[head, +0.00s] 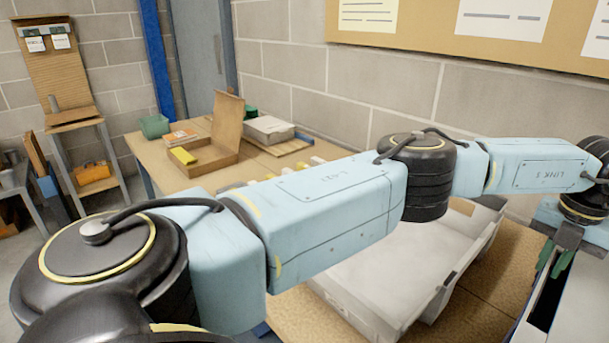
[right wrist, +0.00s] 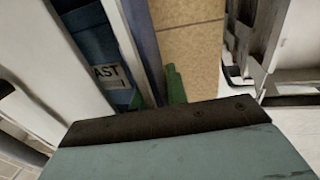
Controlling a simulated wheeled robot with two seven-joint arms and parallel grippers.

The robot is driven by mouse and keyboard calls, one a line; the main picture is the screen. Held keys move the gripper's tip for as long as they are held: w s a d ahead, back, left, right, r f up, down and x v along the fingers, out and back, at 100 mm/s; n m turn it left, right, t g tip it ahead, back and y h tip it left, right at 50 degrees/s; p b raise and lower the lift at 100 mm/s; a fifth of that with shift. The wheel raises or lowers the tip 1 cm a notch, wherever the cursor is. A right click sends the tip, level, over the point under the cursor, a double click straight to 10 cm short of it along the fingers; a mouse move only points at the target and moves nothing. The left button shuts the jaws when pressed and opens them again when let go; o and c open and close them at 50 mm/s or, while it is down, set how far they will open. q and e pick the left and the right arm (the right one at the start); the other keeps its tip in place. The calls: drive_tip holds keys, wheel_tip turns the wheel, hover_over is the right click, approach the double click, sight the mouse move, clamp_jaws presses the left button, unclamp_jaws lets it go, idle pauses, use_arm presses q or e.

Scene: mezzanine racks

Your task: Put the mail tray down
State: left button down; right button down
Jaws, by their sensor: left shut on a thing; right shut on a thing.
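The mail tray (head: 522,318) shows in part at the head view's lower right, pale-rimmed with a dark inside, white contents and green pieces. The right wrist view shows its pale rim (right wrist: 143,45), with white and blue contents and a label ending in "AST". My left gripper (head: 566,238) is at its far end and shut on it, the fingertips partly hidden. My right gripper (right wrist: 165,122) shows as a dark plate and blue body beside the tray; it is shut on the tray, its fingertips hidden. Whether the tray touches the table cannot be told.
A grey-white open bin (head: 375,287) stands on the tan table (head: 490,285), left of the mail tray, with a strip of bare table between them. Farther back are an open cardboard box (head: 222,152), a grey box (head: 268,129) and a green bin (head: 154,126). A block wall runs behind.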

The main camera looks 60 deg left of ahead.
use_arm(q)
drive_tip(key=shift+d+f, duration=0.2)
drive_tip(key=shift+f, duration=0.05)
use_arm(e)
drive_tip(key=shift+a+f, duration=0.15)
drive_tip(key=shift+a, duration=0.1)
use_arm(q)
drive_tip(key=c, duration=1.4)
unclamp_jaws()
drive_tip(key=shift+a+r, duration=0.1)
drive_tip(key=shift+c, duration=0.2)
use_arm(e)
drive_tip(key=c, duration=1.4)
unclamp_jaws()
drive_tip(key=shift+d, duration=0.1)
drive_tip(key=shift+d, duration=0.1)
use_arm(q)
wheel_tip(320, 180, up, 12)
use_arm(e)
drive_tip(key=r, duration=0.4)
drive_tip(key=d+r, duration=0.1)
drive_tip(key=r, duration=0.3)
drive_tip(key=d+r, duration=0.1)
drive_tip(key=r, duration=0.2)
drive_tip(key=shift+w+d+r, duration=0.15)
drive_tip(key=shift+r, duration=0.25)
use_arm(q)
drive_tip(key=shift+a+r, duration=0.1)
use_arm(e)
drive_tip(key=shift+r, duration=0.15)
